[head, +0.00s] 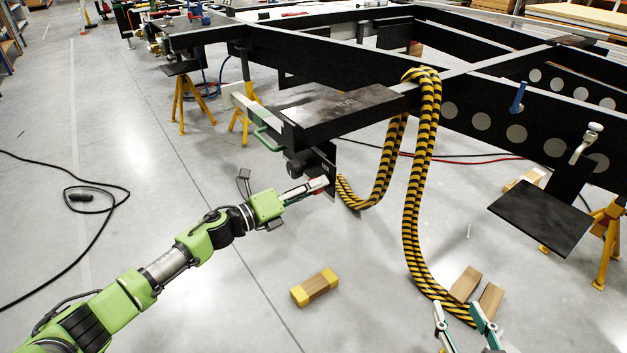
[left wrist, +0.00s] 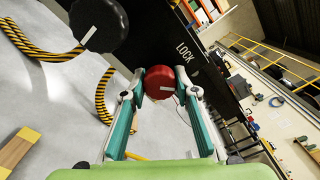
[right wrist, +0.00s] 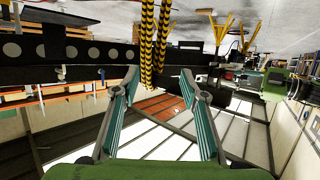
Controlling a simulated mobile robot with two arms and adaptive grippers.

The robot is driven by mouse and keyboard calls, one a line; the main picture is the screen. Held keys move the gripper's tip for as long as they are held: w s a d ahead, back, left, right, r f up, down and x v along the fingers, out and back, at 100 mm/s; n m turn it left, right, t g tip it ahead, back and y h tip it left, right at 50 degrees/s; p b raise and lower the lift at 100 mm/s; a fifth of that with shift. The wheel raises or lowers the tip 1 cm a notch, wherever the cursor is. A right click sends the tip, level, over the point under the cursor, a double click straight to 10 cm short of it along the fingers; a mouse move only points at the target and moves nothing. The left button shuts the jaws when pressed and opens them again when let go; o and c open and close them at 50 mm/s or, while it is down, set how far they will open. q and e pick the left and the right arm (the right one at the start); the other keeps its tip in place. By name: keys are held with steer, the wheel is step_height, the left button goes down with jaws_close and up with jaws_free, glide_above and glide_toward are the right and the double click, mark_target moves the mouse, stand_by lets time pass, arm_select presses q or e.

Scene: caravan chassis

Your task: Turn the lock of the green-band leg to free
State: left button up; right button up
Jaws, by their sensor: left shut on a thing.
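A red round knob (left wrist: 160,82) sits in front of a black plate marked LOCK (left wrist: 192,58) in the left wrist view. My left gripper (left wrist: 160,88) is shut on this knob, one finger on each side. In the head view my left gripper (head: 318,186) is at the end of the chassis beam, beside a dark plate (head: 320,160). It hides most of the knob there. A green loop-shaped part (head: 266,138) is just above. I cannot make out a green band on a leg. My right gripper (head: 456,312) is open and empty; it also shows in the right wrist view (right wrist: 158,82).
A black round part (left wrist: 98,25) is close to my left gripper. A yellow-black striped hose (head: 415,180) hangs from the frame. Wood blocks (head: 316,288) lie on the floor. A black foot plate (head: 540,216) is at right. The floor left of my arm is mostly clear.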

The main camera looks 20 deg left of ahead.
arm_select(q)
steer(key=n+p, duration=0.1)
steer(key=n, duration=0.1)
steer(key=shift+r+n+p, duration=0.2)
steer(key=shift+n+p, duration=0.1)
steer(key=shift+p, duration=0.1)
steer(key=n+p, duration=0.2)
steer(key=n, duration=0.1)
steer(key=n+p, duration=0.1)
steer(key=n, duration=0.1)
steer(key=shift+f+n+p, duration=0.1)
steer(key=shift+n+p, duration=0.2)
steer(key=shift+p, duration=0.1)
steer(key=shift+f+n+p, duration=0.1)
steer(key=shift+n+p, duration=0.25)
steer(key=shift+n, duration=0.35)
arm_select(e)
steer(key=s+d+f+g+h, duration=0.1)
steer(key=s+d+f+g, duration=0.2)
steer(key=s+f+g, duration=0.2)
steer(key=s+d+f+g+h, duration=0.1)
steer(key=s+d+f+g, duration=0.2)
steer(key=s+f, duration=0.6)
steer(key=shift+s+m+g+h, duration=0.3)
steer(key=shift+s+g+h, duration=0.1)
steer(key=shift+s+g, duration=0.8)
steer(key=shift+w, duration=0.1)
arm_select(q)
steer(key=o, duration=1.1)
